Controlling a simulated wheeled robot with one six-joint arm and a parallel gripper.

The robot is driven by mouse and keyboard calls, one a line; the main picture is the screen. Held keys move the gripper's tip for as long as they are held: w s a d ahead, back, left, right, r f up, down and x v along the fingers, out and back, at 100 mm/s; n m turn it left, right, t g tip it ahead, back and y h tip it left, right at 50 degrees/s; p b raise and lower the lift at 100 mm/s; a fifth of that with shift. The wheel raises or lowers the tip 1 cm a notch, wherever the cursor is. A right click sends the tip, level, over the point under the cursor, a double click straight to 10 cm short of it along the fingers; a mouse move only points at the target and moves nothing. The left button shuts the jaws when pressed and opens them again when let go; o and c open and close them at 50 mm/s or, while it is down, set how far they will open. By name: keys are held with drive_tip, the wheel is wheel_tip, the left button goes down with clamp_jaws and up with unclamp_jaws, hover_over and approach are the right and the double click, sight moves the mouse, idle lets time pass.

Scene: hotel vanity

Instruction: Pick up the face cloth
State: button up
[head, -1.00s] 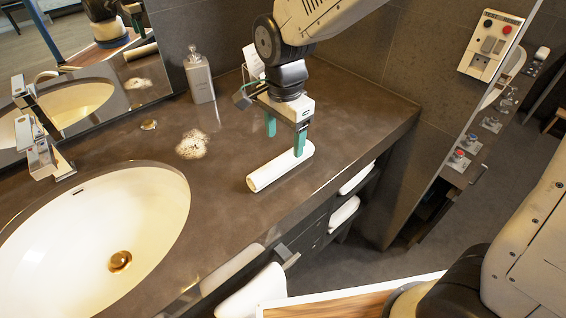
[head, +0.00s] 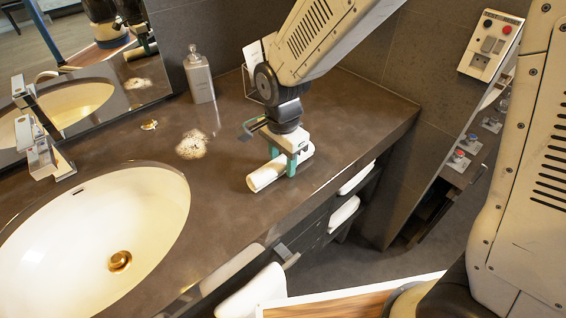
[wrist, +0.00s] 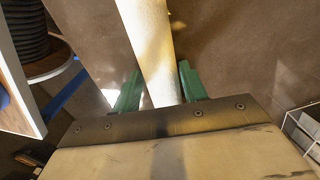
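The face cloth (head: 266,176) is a white roll lying on the dark vanity counter, to the right of the basin. My gripper (head: 283,165) is lowered over the roll from above, with one green finger on each side of it. In the wrist view the cloth (wrist: 152,45) runs between the two green fingers (wrist: 158,88). The lower ends of the fingers are partly hidden by the roll in the head view.
A soap dispenser (head: 199,75) stands at the back by the mirror. A foamy patch (head: 192,144) and a small gold item (head: 149,125) lie on the counter. The basin (head: 95,235) is at left. A wire holder (head: 252,84) stands behind my arm. The counter's right part is clear.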

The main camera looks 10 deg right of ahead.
sight(282, 159)
drive_tip(key=shift+c, duration=1.1)
drive_tip(key=shift+r, duration=0.15)
drive_tip(key=shift+r, duration=0.65)
drive_tip(key=shift+s+r, duration=0.2)
drive_tip(key=shift+r, duration=0.9)
drive_tip(key=s+a+r, duration=0.1)
drive_tip(key=s+a, duration=0.2)
drive_tip(key=s, duration=1.2)
drive_tip(key=shift+a, duration=0.4)
drive_tip(key=shift+r, duration=0.1)
drive_tip(key=shift+o, duration=0.4)
